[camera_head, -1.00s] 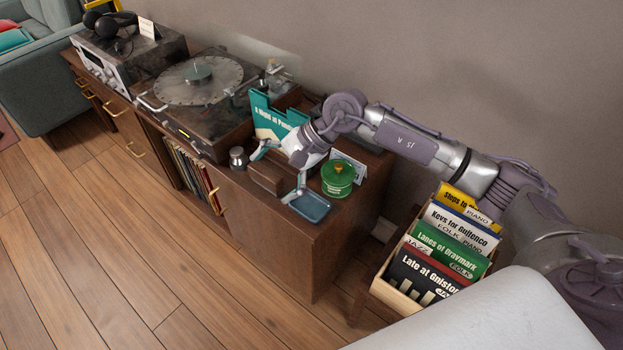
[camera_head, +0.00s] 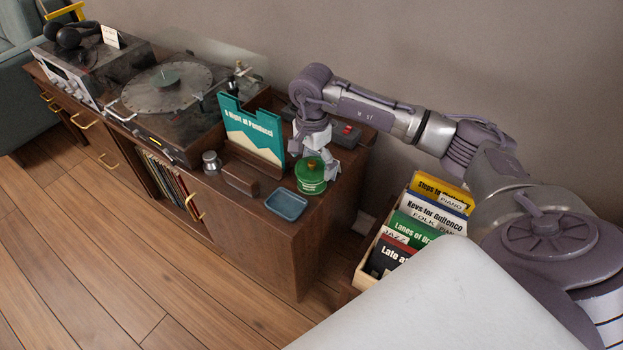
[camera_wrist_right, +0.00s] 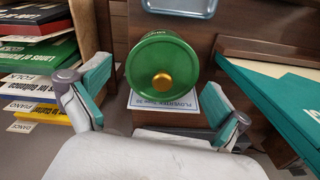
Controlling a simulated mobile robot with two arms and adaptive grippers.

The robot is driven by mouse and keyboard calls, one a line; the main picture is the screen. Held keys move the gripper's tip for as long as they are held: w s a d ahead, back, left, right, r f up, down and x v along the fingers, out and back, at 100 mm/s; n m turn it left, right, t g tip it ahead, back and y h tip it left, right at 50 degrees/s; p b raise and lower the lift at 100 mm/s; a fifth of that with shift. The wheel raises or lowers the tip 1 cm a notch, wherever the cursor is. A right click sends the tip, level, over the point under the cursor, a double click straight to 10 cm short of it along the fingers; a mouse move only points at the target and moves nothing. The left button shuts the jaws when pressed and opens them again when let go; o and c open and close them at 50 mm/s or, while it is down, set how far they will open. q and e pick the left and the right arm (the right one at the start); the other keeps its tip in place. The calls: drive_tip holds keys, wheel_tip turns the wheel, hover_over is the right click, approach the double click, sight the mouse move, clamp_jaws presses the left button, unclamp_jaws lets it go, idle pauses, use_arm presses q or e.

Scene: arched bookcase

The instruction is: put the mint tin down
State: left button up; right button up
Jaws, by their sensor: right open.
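The round green tin (camera_head: 311,177) with a gold knob, seemingly the mint tin, stands upright on the right end of the wooden cabinet (camera_head: 258,228). It also shows in the right wrist view (camera_wrist_right: 155,55), ahead of and between the spread fingers. My right gripper (camera_head: 317,157) is open, low and close behind the tin. In the right wrist view my right gripper (camera_wrist_right: 155,78) has one teal-padded finger on each side. Whether either finger touches the tin cannot be told. My left gripper is not in view.
A blue tray (camera_head: 286,205) lies in front of the tin. A brown block (camera_head: 241,179), a silver jar (camera_head: 211,163) and a teal record sleeve (camera_head: 252,131) stand to its left. A record crate (camera_head: 361,272) is at the right.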

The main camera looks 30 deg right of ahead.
sight(311, 169)
drive_tip(key=f, duration=0.5)
drive_tip(key=shift+w+f, duration=0.2)
drive_tip(key=shift+f, duration=0.2)
drive_tip(key=shift+d+r, duration=0.1)
drive_tip(key=shift+r, duration=0.05)
drive_tip(key=c, duration=1.1)
